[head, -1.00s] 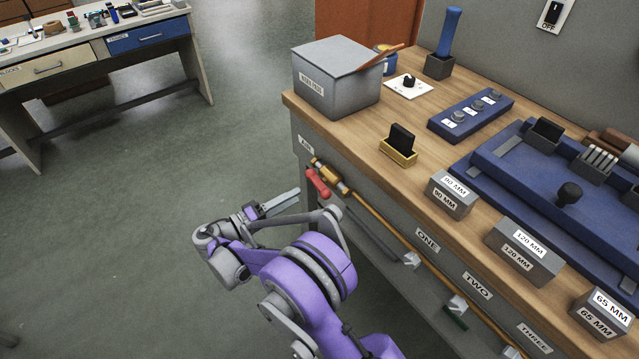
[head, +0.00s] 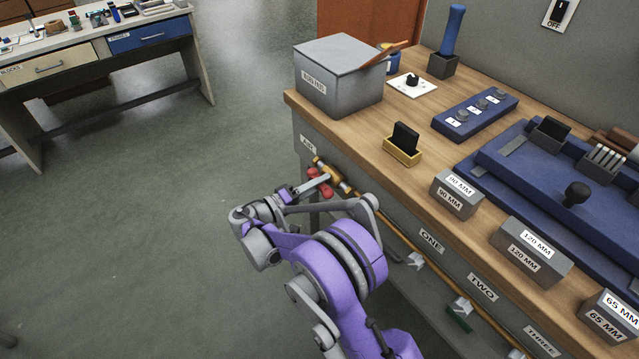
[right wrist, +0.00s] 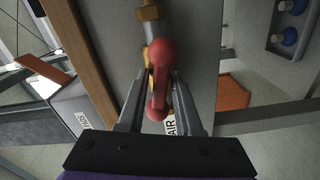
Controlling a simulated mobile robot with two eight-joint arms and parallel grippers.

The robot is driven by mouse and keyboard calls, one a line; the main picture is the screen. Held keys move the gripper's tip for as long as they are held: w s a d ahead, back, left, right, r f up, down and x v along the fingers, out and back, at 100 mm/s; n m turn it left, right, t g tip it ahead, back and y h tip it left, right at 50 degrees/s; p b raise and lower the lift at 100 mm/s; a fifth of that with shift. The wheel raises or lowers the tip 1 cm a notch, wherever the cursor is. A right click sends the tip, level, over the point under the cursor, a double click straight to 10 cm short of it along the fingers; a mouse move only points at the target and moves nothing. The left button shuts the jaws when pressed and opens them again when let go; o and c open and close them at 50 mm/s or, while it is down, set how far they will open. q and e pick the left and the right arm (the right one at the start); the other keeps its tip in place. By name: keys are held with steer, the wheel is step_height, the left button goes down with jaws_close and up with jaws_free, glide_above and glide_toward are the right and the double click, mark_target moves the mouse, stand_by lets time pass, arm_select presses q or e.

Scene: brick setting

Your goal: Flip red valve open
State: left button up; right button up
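The red valve handle (head: 314,187) sits on a brass valve on the pipe along the bench's front, near the AIR label. My right gripper (head: 324,179) is at the handle and hides part of it in the head view. In the right wrist view the red handle (right wrist: 159,80) lies lengthwise between the two fingers of my right gripper (right wrist: 160,78). The fingers are close on both sides of it; I cannot tell whether they press on it. The brass fitting (right wrist: 148,13) and pipe run past the handle's far end. My left gripper is not in view.
The wooden benchtop (head: 365,130) overhangs just above the valve. It carries a grey lidded box (head: 338,80), a brass holder with a black block (head: 403,148), and labelled grey blocks. Open floor (head: 140,230) lies to the left.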

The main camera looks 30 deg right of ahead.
jaws_close()
steer(key=shift+n, duration=1.6)
steer(key=shift+o, duration=1.8)
jaws_free()
steer(key=shift+a, duration=0.1)
